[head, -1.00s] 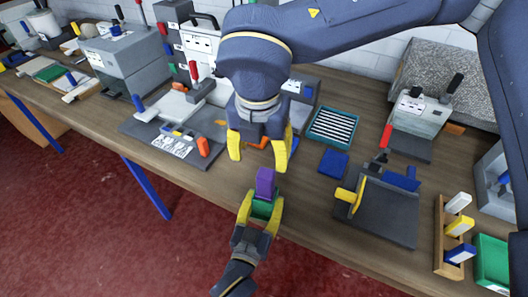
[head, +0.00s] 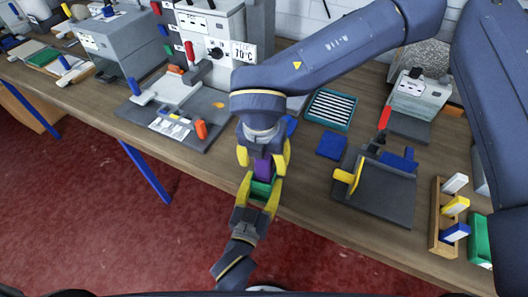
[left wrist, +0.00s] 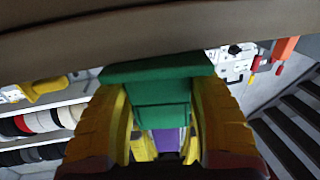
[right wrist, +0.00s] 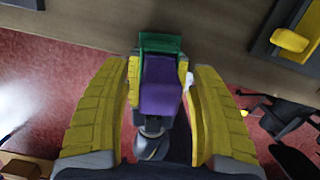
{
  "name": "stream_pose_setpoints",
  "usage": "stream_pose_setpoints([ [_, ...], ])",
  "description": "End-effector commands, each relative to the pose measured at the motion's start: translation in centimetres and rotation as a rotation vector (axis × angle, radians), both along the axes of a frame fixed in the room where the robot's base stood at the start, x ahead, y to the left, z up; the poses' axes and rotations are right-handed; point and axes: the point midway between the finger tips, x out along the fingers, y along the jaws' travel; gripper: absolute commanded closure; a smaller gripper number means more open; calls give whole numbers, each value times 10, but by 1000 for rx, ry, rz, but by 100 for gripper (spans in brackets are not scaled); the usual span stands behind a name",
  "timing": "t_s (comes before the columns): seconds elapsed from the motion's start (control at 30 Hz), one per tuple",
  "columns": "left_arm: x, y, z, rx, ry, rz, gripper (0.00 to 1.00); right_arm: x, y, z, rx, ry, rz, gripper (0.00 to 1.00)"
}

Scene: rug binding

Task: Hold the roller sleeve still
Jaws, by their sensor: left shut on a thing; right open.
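A block-shaped piece with a green part (head: 262,188) and a purple part (head: 263,167) is held up off the table's front edge; I take it for the roller sleeve. My left gripper (head: 260,185) is shut on the green part, which also shows between its fingers in the left wrist view (left wrist: 160,90). My right gripper (head: 263,160) is open, its fingers on either side of the purple part. In the right wrist view, the purple part (right wrist: 160,88) lies between the spread fingers with gaps on both sides.
Right of the grippers on the wooden table lie a blue square pad (head: 332,146), a striped teal tray (head: 331,109) and a dark board with a yellow handle (head: 376,190). A grey plate with an orange item (head: 201,129) lies to the left. Open floor (head: 120,230) is in front.

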Motion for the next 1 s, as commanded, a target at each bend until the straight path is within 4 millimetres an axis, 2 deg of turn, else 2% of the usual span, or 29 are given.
stream_pose_setpoints([
  [0.2,0,0,0,0,0,0,78,1,0,-9,-1,1,-1,38],
  [0.53,0,0,0,0,0,0,78,1,-1,-10,0,0,-1,38],
  [1.0,0,0,0,0,0,0,78,1,-1,-9,0,0,-1,92],
])
